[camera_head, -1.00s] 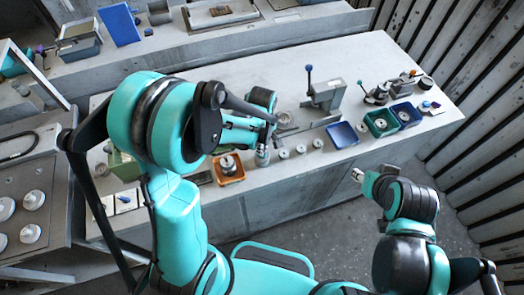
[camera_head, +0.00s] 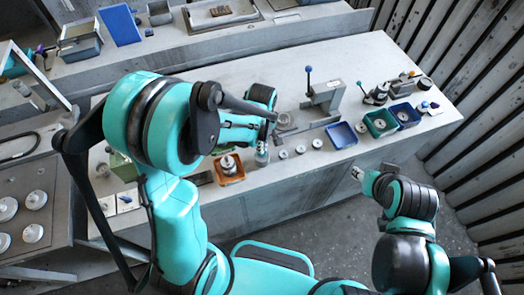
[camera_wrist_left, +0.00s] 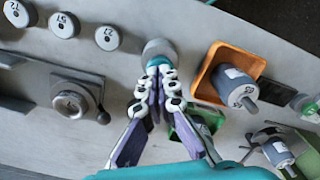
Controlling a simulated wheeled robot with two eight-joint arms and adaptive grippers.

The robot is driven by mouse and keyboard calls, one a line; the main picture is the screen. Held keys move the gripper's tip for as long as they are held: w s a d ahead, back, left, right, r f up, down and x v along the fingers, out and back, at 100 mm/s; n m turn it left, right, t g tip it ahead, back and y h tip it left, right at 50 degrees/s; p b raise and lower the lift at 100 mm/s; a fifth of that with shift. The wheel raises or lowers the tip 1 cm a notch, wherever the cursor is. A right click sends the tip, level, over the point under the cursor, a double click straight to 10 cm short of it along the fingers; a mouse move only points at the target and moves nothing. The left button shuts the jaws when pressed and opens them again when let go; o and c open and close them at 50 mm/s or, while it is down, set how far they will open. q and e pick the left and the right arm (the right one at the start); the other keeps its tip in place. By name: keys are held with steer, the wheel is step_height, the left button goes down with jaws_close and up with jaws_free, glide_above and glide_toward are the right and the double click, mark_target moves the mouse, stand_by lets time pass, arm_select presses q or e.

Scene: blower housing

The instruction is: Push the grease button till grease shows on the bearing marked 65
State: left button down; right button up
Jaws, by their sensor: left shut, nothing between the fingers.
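A grey cylinder with a teal top (camera_wrist_left: 158,50) stands on the bench in the left wrist view; it also shows in the head view (camera_head: 262,157). My left gripper (camera_wrist_left: 164,74) is shut and empty, with its fingertips at the teal top; I cannot tell whether they touch. Several grey round parts with number labels stand near it, one of them (camera_wrist_left: 64,25) left of the cylinder. An orange tray (camera_wrist_left: 206,76) holds a grey part (camera_wrist_left: 236,84) whose label is hard to read. I see no grease. My right gripper (camera_head: 357,174) hangs off the bench's front; its jaw state is unclear.
A grey fixture with a round seat (camera_wrist_left: 72,103) stands left in the wrist view. A press with a blue-knobbed lever (camera_head: 325,93) stands behind the row of parts. A blue tray (camera_head: 342,135) and a green tray (camera_head: 380,124) lie right. The bench's back middle is clear.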

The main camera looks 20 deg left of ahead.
arm_select(q)
steer(key=shift+f, duration=0.15)
steer(key=shift+f+b, duration=0.85)
steer(key=shift+b, duration=0.1)
steer(key=shift+r, duration=0.15)
steer(key=shift+r+p, duration=0.75)
steer(key=shift+r, duration=0.1)
step_height(320, 180, up, 6)
steer(key=p, duration=0.4)
steer(key=shift+r, duration=0.1)
